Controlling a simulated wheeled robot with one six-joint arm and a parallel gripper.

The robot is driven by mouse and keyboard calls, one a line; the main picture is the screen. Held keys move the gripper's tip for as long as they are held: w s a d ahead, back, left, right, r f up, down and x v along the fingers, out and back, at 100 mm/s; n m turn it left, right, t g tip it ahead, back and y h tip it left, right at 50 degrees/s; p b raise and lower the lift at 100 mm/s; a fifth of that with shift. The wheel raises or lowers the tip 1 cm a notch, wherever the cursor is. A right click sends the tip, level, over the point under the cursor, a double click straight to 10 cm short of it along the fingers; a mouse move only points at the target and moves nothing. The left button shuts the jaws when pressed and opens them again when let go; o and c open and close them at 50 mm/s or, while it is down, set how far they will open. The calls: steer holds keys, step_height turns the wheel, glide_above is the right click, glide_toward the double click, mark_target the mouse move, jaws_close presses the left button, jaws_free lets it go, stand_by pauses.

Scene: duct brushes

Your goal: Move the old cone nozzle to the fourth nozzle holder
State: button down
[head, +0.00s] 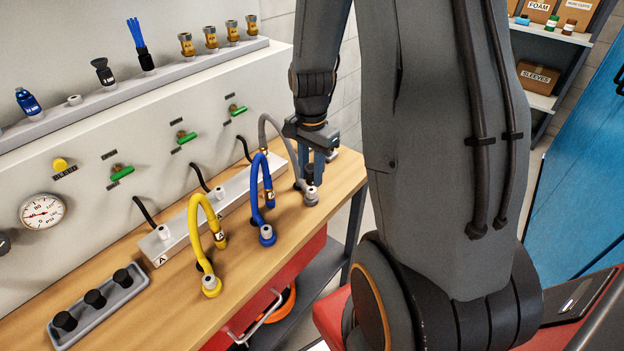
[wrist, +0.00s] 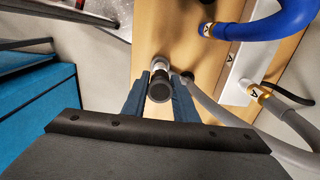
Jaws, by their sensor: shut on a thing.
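My gripper (head: 318,178) points down over the right end of the wooden bench. It is shut on a dark round nozzle (wrist: 160,90), seen end-on between the fingers in the wrist view; I take it for the old cone nozzle. A pale fitting (head: 311,193) stands on the bench just below the fingertips; whether the nozzle touches it is unclear. On the wall ledge (head: 122,91) stand a blue nozzle (head: 28,101), a bare pale peg (head: 74,100), a black nozzle (head: 103,72), a blue-bristled brush (head: 140,45) and several brass nozzles. I cannot tell which holder is the fourth.
Yellow (head: 193,225), blue (head: 256,185) and grey (head: 275,130) hoses arch over the bench near a pale rail (head: 180,225). A grey tray with black caps (head: 95,298) lies at front left. Green valve handles and a gauge (head: 42,211) are on the wall panel.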

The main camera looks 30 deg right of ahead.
mark_target(311, 167)
steer(key=shift+r+p, duration=1.4)
steer(key=shift+r, duration=0.35)
